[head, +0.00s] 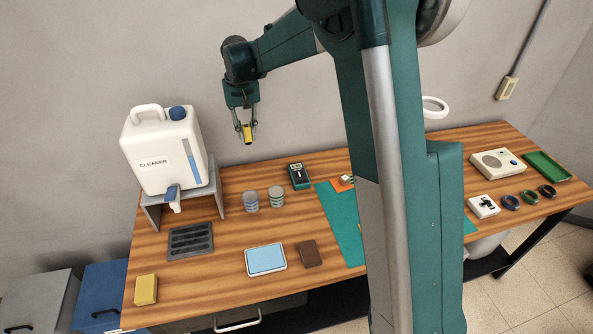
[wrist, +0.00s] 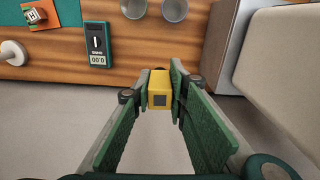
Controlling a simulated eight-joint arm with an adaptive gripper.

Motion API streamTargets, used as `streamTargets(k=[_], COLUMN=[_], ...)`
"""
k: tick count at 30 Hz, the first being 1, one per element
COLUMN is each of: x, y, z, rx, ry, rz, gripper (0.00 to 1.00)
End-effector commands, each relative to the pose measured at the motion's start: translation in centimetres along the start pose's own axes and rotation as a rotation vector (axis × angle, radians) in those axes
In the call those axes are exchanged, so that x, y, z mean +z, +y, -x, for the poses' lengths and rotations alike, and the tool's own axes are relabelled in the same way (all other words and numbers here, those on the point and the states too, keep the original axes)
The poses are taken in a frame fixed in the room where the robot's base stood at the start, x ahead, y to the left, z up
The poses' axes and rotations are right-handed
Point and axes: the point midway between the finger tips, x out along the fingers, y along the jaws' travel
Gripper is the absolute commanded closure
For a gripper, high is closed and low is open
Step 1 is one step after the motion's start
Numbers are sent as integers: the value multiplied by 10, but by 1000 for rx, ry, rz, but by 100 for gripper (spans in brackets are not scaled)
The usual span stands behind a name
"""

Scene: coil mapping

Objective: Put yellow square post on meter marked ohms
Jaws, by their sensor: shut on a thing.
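My gripper (head: 245,134) is raised above the back of the bench, left of centre. It is shut on the yellow square post (head: 248,132), which shows end-on with a dark square patch in the wrist view (wrist: 158,90). The post is held between the green finger pads, clear of the bench. A dark green meter (head: 299,176) lies on the bench below and to the right of my gripper. In the wrist view the meter (wrist: 97,45) shows a dial and a display reading 00.0; its small label is too small to read. The meter's top looks bare.
Two grey cups (head: 251,201) stand left of the meter. The white cleaner jug (head: 160,150) sits on a grey stand further left. A teal mat (head: 338,220) with an orange-based part (head: 342,183) lies right of the meter. A blue-topped tray (head: 265,259) lies in front.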

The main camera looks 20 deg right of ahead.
Motion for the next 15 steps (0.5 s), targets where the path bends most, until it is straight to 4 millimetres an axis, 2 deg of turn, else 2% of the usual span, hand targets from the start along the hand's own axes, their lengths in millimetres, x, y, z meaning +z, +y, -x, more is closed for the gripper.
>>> streamTargets(k=[1, 6, 15], x=[-2, -4, 3], y=[18, 71, 153], z=[-7, -34, -74], rx=[0, 0, 0], ry=[0, 0, 0], rz=[-9, -22, -43], gripper=[97, 97, 97])
